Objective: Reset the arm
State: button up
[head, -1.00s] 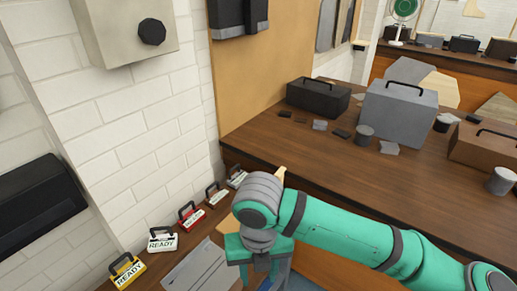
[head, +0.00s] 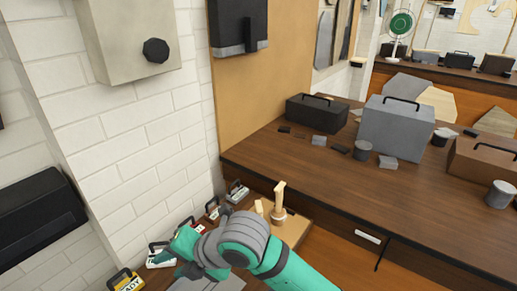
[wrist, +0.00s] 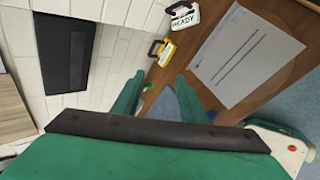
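My green and grey arm (head: 245,240) comes in from the bottom of the head view and bends left over the low wooden surface by the white brick wall. My gripper (head: 180,252) is at its left end, among the tagged locks along the wall. In the wrist view my gripper (wrist: 160,88) shows two green fingers spread apart with nothing between them. A yellow tagged lock (wrist: 163,50) and a white one (wrist: 182,16) lie beyond the fingertips. My arm partly hides the red lock in the head view.
A sheet of paper (wrist: 245,55) lies beside the locks. A wooden peg (head: 279,198) stands on a board behind my arm. The long bench (head: 290,165) holds a black toolbox (head: 316,112) and a grey one (head: 396,128). A dark wall box (head: 35,220) hangs at left.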

jog(key=w+a+r+m+t+y, duration=0.55)
jog(key=r+m+t+y, duration=0.2)
jog(key=m, duration=0.35)
jog(key=s+d+f+m+t+h, duration=0.4)
jog(key=d+f+m+h, duration=0.25)
jog(key=f+m, duration=0.4)
jog(key=s+d+f+m+t+h, duration=0.4)
jog(key=d+f+m+h, duration=0.25)
jog(key=f+m, duration=0.35)
jog(key=s+d+f+g+h, duration=0.1)
jog(key=s+d, duration=0.3)
jog(key=s, duration=0.4)
jog(key=s+d+f+m+g+h, duration=0.1)
jog(key=s+d+f, duration=0.3)
jog(key=s, duration=0.4)
jog(key=s+d+f+m+g+h, duration=0.1)
jog(key=s+d, duration=0.3)
jog(key=s, duration=0.4)
jog(key=shift+f, duration=0.85)
jog(key=shift+d, duration=0.1)
